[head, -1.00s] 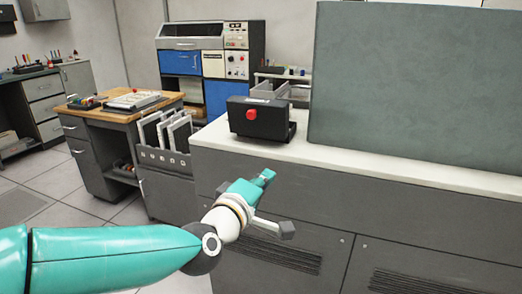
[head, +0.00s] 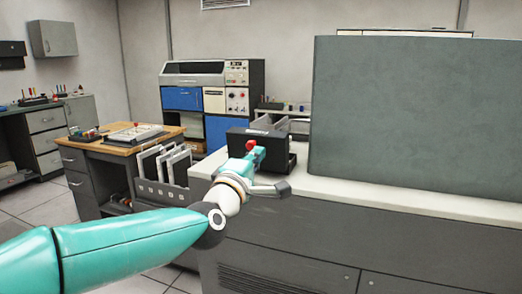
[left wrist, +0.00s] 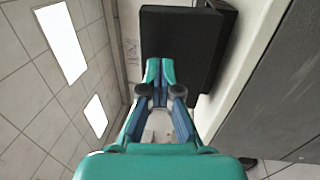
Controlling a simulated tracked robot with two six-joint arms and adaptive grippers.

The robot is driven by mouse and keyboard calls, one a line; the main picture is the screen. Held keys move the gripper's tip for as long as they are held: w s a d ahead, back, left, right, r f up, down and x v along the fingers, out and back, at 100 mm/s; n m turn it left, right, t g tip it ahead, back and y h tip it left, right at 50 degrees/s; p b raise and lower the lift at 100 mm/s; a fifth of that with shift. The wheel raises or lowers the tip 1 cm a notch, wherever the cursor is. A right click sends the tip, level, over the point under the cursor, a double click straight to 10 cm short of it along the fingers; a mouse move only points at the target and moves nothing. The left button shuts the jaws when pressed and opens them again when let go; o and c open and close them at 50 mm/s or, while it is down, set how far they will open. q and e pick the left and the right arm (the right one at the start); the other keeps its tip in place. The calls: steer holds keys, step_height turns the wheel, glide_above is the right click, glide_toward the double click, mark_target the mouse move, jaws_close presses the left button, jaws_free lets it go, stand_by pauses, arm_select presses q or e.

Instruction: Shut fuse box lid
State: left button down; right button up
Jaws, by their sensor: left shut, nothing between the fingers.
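A black box (head: 277,150) with a red knob on its front stands on the white-topped counter. I take it to be the fuse box; I cannot tell its lid apart or how far it is open. My left gripper (head: 258,154) is shut and empty, in front of the box, its tips overlapping the front just below the red knob (head: 251,144). Contact cannot be told. In the left wrist view the shut fingertips (left wrist: 160,68) point at the box's dark face (left wrist: 185,35), and the knob is not visible. My right gripper is out of view.
The white countertop (head: 400,200) runs right from the box, with a large grey-green panel (head: 415,110) standing on it. A card rack (head: 160,180) is at the counter's left end. A wooden-topped desk (head: 115,142) and a blue-fronted machine (head: 180,98) stand behind.

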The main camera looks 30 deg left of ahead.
arm_select(q)
steer(key=shift+x, duration=1.3)
